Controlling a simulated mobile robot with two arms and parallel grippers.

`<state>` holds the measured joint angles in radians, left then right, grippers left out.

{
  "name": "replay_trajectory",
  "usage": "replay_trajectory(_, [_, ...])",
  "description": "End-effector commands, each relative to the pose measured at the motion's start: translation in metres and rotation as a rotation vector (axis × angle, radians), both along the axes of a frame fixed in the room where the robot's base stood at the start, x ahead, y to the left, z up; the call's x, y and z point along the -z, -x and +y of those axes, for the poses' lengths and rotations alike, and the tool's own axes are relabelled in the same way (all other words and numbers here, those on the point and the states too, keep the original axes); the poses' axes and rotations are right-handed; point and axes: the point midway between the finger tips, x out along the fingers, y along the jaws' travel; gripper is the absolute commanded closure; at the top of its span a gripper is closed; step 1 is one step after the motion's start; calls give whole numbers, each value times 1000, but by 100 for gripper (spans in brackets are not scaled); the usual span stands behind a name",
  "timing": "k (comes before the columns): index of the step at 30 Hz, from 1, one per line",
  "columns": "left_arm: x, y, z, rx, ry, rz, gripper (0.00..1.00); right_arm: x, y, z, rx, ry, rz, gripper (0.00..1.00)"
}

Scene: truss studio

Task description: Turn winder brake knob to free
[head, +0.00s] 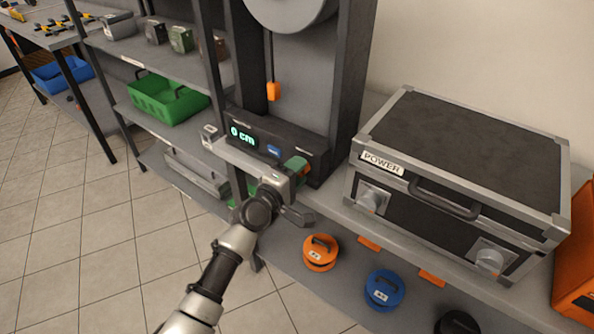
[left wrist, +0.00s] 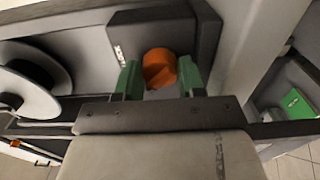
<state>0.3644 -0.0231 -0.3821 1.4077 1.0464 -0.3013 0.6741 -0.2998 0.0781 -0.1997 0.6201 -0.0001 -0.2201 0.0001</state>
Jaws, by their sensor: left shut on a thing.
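The winder is a dark box (head: 265,130) on the shelf, with a lit display (head: 242,137) reading 0 cm and a blue button (head: 273,151). Its orange brake knob (left wrist: 160,66) shows in the left wrist view, standing out from the dark housing (left wrist: 205,35). My left gripper (left wrist: 162,78) has its green fingers on both sides of the knob and is shut on it. In the head view my left gripper (head: 296,168) is at the right end of the winder's front and largely hides the knob. My right gripper is not in view.
A black case (head: 460,135) labelled POWER stands right of the winder. A dark post (head: 352,75) rises between them. An orange weight (head: 318,255) and a blue one (head: 383,290) sit on the lower shelf. A green basket (head: 165,105) is left. Tiled floor is clear at left.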

Motion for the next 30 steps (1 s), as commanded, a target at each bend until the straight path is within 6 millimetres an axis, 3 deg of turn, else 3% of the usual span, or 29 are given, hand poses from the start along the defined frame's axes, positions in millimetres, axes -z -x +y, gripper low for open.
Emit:
replay_trajectory(10, [1, 0, 0, 0, 4, 5, 84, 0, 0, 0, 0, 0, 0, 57])
replay_trajectory(11, [1, 0, 0, 0, 4, 5, 58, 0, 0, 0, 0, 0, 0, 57])
replay_trajectory(15, [1, 0, 0, 0, 3, 5, 36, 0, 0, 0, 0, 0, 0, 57])
replay_trajectory(30, [3, 1, 0, 1, -3, 4, 35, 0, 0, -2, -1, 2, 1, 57])
